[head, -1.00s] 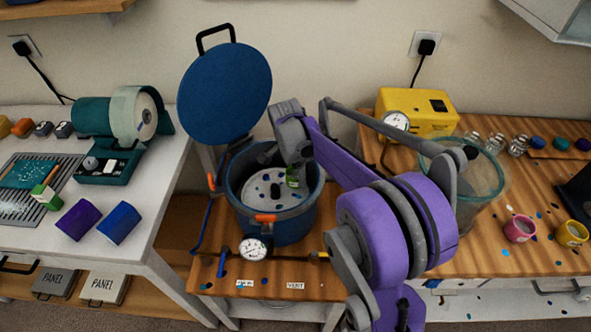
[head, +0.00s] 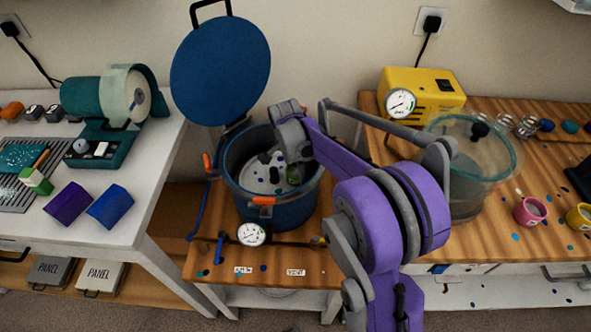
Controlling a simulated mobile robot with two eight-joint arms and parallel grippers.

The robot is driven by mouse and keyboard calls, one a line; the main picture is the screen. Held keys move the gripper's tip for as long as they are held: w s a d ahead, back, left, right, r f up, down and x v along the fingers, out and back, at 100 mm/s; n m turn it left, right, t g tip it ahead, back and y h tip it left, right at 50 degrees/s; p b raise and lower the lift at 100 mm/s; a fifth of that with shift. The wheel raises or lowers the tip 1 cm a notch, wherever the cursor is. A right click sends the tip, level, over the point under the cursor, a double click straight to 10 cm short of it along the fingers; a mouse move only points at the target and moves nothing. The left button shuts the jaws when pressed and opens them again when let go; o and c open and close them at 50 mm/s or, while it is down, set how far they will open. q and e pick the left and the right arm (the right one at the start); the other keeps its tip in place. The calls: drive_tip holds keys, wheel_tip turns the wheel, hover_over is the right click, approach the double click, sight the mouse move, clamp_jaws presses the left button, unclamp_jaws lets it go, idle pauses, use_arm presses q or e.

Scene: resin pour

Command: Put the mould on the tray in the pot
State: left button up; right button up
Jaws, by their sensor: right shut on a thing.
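The blue pot (head: 278,214) stands open on the wooden bench, its round lid (head: 221,72) raised behind it. The pale round tray (head: 256,178) lies inside the pot, with dark spots or parts on it. My right gripper (head: 291,163) reaches down into the pot at its right side. It is shut on a small green thing (head: 293,174), apparently the mould, at the tray's right part. The gripper and arm hide much of it, and I cannot tell whether it touches the tray. My left gripper is not in view.
A pressure gauge (head: 251,233) and orange clamps (head: 263,201) sit at the pot's front and side. A clear vessel (head: 470,180) and a yellow pump (head: 421,95) stand to the right. A white table (head: 140,190) with a teal machine is on the left.

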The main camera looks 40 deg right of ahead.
drive_tip(key=shift+f+b, duration=0.35)
drive_tip(key=shift+f, duration=0.15)
drive_tip(key=o, duration=1.4)
drive_tip(key=shift+r, duration=0.1)
wheel_tip(320, 180, up, 7)
drive_tip(key=p, duration=0.5)
drive_tip(key=shift+r, duration=0.15)
wheel_tip(320, 180, up, 8)
drive_tip(key=p, duration=0.4)
drive_tip(key=shift+f+p, duration=0.25)
drive_tip(key=shift+p, duration=0.05)
